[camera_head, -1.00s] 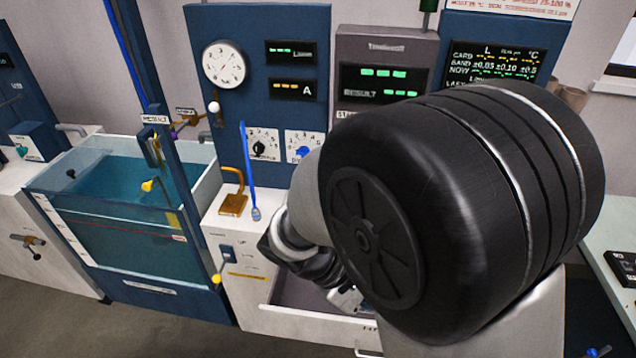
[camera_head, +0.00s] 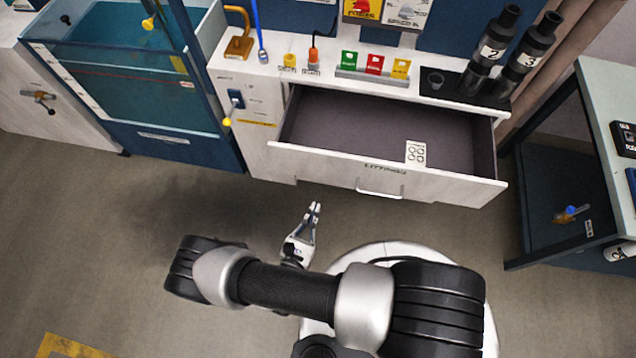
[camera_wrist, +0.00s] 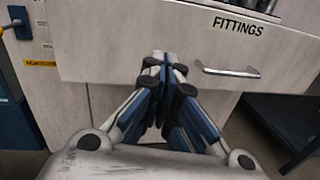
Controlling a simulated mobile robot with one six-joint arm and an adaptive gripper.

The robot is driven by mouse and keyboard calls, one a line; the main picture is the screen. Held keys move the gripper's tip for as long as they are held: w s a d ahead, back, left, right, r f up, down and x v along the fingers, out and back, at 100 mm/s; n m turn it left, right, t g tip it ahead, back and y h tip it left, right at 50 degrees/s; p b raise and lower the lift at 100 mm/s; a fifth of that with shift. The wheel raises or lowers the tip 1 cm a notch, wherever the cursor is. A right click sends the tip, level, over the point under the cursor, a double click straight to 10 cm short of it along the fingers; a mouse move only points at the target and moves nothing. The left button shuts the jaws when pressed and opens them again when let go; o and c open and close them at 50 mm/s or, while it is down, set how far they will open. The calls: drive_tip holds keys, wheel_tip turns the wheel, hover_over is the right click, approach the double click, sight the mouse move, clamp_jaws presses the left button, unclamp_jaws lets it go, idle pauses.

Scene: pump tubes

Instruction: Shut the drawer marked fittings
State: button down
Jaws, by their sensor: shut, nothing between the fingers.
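The fittings drawer (camera_head: 330,168) is pulled well out of the white cabinet in the head view. Inside, its grey floor shows and a small white card with circles (camera_head: 415,152) lies there. Its bar handle (camera_head: 379,192) is on the lower part of the front. The wrist view shows the drawer front (camera_wrist: 130,40), marked FITTINGS, and the handle (camera_wrist: 226,71) to the right of the fingers. My gripper (camera_head: 315,207) is shut and empty in front of the drawer, left of the handle. In the wrist view my gripper (camera_wrist: 162,62) overlaps the drawer front's lower edge; I cannot tell whether it touches.
Colored blocks (camera_head: 373,64) and black cylinders (camera_head: 488,50) stand on the counter above the drawer. A water tank (camera_head: 125,60) stands to the left. A table (camera_head: 600,110) stands to the right. The floor (camera_head: 120,230) at the left is clear.

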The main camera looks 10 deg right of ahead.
sight(326, 172)
drive_tip(key=w+d+f+n+y, duration=0.1)
drive_tip(key=w, duration=0.2)
drive_tip(key=w+d+f+b, duration=0.1)
drive_tip(key=w+d, duration=0.1)
drive_tip(key=w, duration=0.2)
drive_tip(key=w+d+f+n+t+y+b, duration=0.1)
drive_tip(key=w, duration=0.2)
drive_tip(key=shift+w+d+f+n+y, duration=0.15)
drive_tip(key=shift+w+f+n+y, duration=0.1)
drive_tip(key=shift+n+y, duration=0.05)
drive_tip(key=shift+w+d, duration=0.15)
drive_tip(key=shift+w, duration=0.45)
